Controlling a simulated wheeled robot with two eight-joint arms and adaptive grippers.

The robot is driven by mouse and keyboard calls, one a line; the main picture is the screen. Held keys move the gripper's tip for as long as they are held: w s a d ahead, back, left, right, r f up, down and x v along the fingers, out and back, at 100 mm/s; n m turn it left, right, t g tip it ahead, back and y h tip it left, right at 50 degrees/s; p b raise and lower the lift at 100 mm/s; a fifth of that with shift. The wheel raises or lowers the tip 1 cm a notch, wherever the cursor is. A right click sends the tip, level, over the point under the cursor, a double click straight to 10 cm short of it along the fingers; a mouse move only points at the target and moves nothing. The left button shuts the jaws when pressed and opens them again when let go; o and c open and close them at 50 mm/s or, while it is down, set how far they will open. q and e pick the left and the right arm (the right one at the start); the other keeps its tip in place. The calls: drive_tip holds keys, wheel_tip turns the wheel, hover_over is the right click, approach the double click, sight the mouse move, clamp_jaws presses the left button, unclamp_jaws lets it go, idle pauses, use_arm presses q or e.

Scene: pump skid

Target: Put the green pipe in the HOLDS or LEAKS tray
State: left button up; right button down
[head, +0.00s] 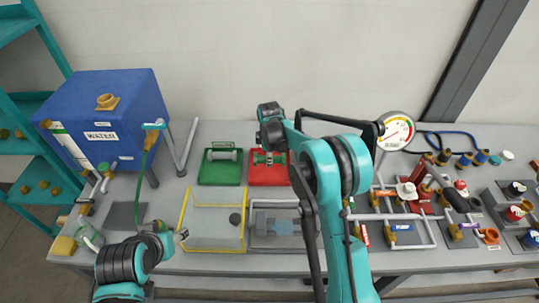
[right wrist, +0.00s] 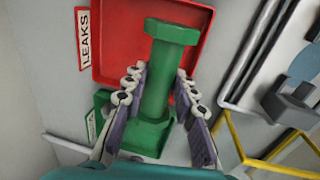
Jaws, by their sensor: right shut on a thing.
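The green pipe (right wrist: 168,85), with a wide flange at each end, is between the fingers of my right gripper (right wrist: 155,100), which is shut on it. The pipe is over the red tray (right wrist: 203,20), whose sign (right wrist: 84,38) reads LEAKS; whether it touches the tray I cannot tell. In the head view the green pipe (head: 262,158) shows at the red tray (head: 268,181), partly hidden by my right arm. The green tray (head: 220,180) stands just left of it. My left gripper (head: 181,236) is low at the left, away from the trays; its opening is unclear.
A grey pipe (head: 224,155) lies in the green tray. A yellow-framed box (head: 212,222) and a grey fixture (head: 276,224) stand in front of the trays. A blue water tank (head: 105,115) is at the left. Pipework, valves and a gauge (head: 396,131) crowd the right.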

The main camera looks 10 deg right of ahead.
drive_tip(key=shift+f+b, duration=2.35)
drive_tip(key=shift+f, duration=1.3)
drive_tip(key=shift+f, duration=0.25)
drive_tip(key=c, duration=1.1)
unclamp_jaws()
drive_tip(key=shift+c, duration=0.2)
wheel_tip(320, 180, up, 12)
drive_tip(key=s, duration=0.2)
drive_tip(key=s+d+r+m+t+b, duration=0.1)
drive_tip(key=s+r+m, duration=0.3)
drive_tip(key=s, duration=0.3)
drive_tip(key=s+d+r+m+t+b, duration=0.1)
drive_tip(key=s+r+m, duration=0.25)
drive_tip(key=s, duration=0.35)
drive_tip(key=s+d+f+m+t, duration=0.1)
drive_tip(key=s+m, duration=0.3)
drive_tip(key=s, duration=0.4)
drive_tip(key=s+d+f+m+t, duration=0.1)
drive_tip(key=s+f+m+t, duration=0.1)
drive_tip(key=s, duration=0.7)
drive_tip(key=shift+f+m, duration=0.9)
drive_tip(key=shift+m, duration=0.15)
